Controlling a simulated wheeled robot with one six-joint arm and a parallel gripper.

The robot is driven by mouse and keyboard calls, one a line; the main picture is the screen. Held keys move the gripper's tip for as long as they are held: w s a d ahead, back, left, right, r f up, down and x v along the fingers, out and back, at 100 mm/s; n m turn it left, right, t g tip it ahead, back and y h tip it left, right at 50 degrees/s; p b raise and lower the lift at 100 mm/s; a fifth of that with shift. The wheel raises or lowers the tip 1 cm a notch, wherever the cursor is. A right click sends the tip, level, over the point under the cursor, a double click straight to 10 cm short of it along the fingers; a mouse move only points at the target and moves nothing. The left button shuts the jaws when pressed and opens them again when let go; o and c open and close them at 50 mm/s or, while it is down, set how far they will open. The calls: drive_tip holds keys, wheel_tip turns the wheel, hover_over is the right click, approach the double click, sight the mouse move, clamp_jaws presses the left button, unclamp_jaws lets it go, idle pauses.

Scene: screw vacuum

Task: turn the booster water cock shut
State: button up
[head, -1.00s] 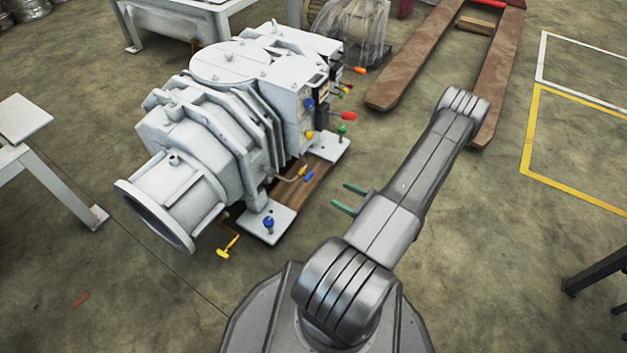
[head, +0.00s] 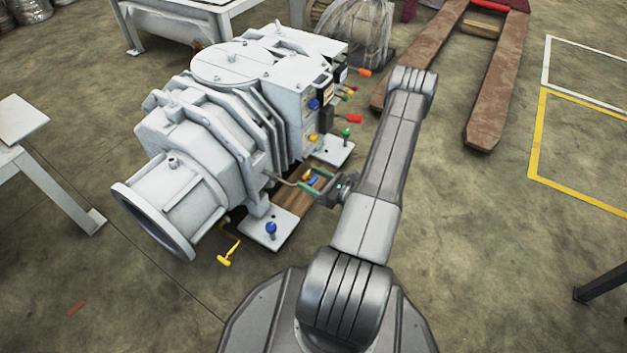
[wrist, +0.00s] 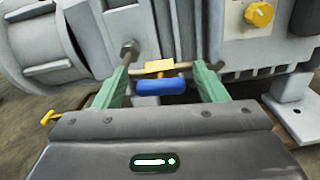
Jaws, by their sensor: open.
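A small cock with a blue handle (wrist: 160,86) and a yellow body (wrist: 159,67) sits on a thin pipe along the pump's side. The frames show no label on it. In the head view the blue handle (head: 313,181) is low beside the pump. My gripper (wrist: 162,70) has two green fingers, open, one on each side of the blue handle with gaps between. In the head view my gripper (head: 309,179) reaches in from the right towards the pump.
The grey-white pump (head: 228,65) fills the space beyond the cock. A yellow knob (wrist: 259,14) is on its face at upper right. A yellow T-handle (head: 229,252) and a blue-topped foot bolt (head: 271,229) are nearby. Open floor lies to the right.

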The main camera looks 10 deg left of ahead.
drive_tip(key=shift+c, duration=0.3)
drive_tip(key=c, duration=0.9)
drive_tip(key=shift+m, duration=0.3)
drive_tip(key=m, duration=0.3)
drive_tip(key=shift+m, duration=0.3)
drive_tip(key=m, duration=0.4)
drive_tip(key=shift+w+d+m, duration=0.1)
drive_tip(key=shift+w+m, duration=0.05)
drive_tip(key=shift+m, duration=0.15)
drive_tip(key=m, duration=0.4)
drive_tip(key=shift+f, duration=0.15)
drive_tip(key=shift+f+m, duration=0.1)
drive_tip(key=shift+m, duration=1.9)
